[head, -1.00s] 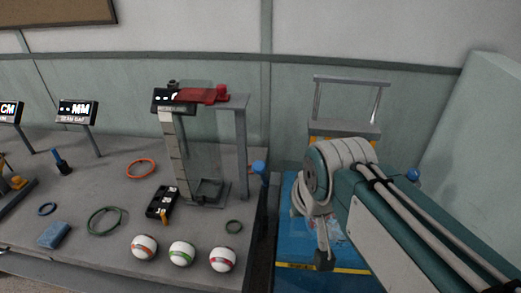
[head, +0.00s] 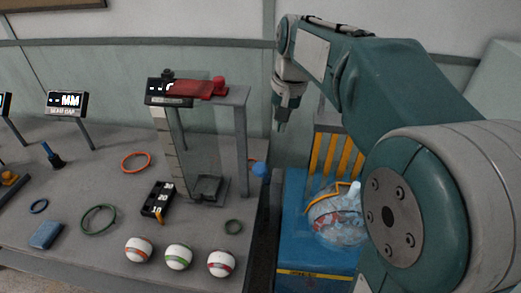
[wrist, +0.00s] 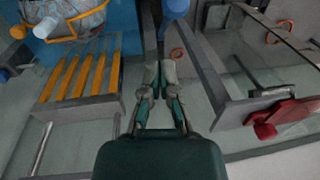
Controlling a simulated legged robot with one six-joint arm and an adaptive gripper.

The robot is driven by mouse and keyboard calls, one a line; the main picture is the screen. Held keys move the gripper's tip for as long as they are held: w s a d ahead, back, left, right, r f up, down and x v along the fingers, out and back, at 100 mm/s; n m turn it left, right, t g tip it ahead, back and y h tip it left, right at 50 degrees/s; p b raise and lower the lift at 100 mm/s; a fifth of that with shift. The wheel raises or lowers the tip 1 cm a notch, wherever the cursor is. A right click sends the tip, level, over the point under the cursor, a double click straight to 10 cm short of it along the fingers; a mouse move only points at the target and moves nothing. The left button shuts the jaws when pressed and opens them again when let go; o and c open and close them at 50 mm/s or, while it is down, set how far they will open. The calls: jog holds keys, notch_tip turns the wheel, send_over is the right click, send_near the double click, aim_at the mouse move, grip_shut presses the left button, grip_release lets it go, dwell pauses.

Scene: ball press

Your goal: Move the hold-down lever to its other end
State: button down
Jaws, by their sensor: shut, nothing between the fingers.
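The hold-down lever appears to be the red bar (head: 205,88) with a red knob at its right end, lying across the top of the grey press (head: 240,130). In the wrist view the red lever (wrist: 290,118) and its knob are at the right, on top of the press. My gripper (head: 280,124) points down to the right of the press, apart from it. In the wrist view my gripper (wrist: 160,66) is shut and empty, its fingers above the gap beside the table edge. The lever's pivot is not clear.
The table (head: 80,190) holds three striped balls, rings, a black counter block (head: 158,200) and a display sign (head: 66,104). A blue knob (head: 260,169) sits at the table's right edge. A blue cart (head: 300,255) with yellow slats and a bagged ball stands right of it.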

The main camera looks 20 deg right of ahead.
jog(key=w+d+f+m+g, duration=0.2)
jog(key=w+f, duration=0.2)
jog(key=w, duration=0.5)
jog(key=shift+y, duration=0.4)
jog(key=s+a+f, duration=0.1)
jog(key=f, duration=0.2)
jog(key=s+a+f, duration=0.1)
jog(key=f, duration=0.3)
jog(key=s+a+f, duration=0.1)
jog(key=f, duration=0.3)
jog(key=shift+s+a+f, duration=0.1)
jog(key=shift+s+a, duration=0.05)
jog(key=shift+s+a+f, duration=0.2)
jog(key=shift+s+f, duration=0.05)
jog(key=shift+s, duration=0.1)
